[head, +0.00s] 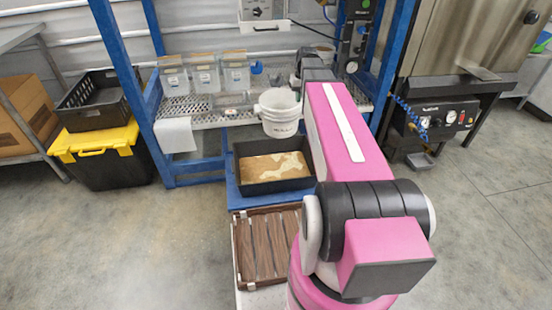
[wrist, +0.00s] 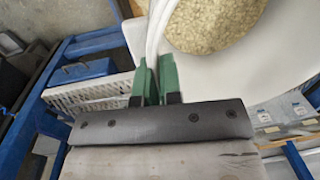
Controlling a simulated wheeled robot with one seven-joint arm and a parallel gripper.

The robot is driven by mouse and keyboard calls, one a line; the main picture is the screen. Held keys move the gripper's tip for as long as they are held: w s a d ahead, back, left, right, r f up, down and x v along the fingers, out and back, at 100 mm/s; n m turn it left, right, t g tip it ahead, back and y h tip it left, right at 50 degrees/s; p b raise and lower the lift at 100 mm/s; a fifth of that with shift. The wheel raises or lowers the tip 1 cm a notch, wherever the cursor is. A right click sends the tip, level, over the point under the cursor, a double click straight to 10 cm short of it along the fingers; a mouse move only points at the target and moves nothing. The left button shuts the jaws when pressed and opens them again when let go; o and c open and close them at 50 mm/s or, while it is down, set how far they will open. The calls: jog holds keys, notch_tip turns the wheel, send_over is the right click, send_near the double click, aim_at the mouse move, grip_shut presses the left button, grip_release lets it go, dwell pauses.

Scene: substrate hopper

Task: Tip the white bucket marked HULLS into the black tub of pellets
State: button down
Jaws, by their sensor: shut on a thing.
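The white bucket (head: 279,116) hangs roughly upright above the back of the black tub (head: 277,188), with small dark lettering on its front. In the wrist view, the bucket (wrist: 240,75) holds pale, grainy material. My gripper (wrist: 155,72) has green fingers shut on the bucket's rim. In the head view my arm hides most of the gripper. The tub sits on a blue platform and has tan contents with paler patches on top.
A slatted brown crate (head: 262,245) stands in front of the tub. Several clear bins (head: 204,76) stand on the perforated shelf behind, inside a blue frame (head: 118,70). A black and yellow tote (head: 100,155) is at left, a steel machine (head: 455,60) at right.

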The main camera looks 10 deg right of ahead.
jog(key=w+d+f, duration=0.3)
jog(key=d+f, duration=0.5)
jog(key=f, duration=0.2)
jog(key=w+d+f, duration=0.2)
jog(key=d+f, duration=0.7)
jog(key=f, duration=0.2)
jog(key=a+r+h, duration=0.7)
jog(key=r+h, duration=0.3)
jog(key=a+f+h, duration=0.3)
jog(key=a+h, duration=0.2)
jog(key=a, duration=0.2)
jog(key=w+a+f+h, duration=0.1)
jog(key=a+f+h, duration=0.2)
jog(key=a+h, duration=0.3)
jog(key=shift+a+g, duration=0.4)
jog(key=shift+a, duration=0.25)
jog(key=shift+d, duration=0.1)
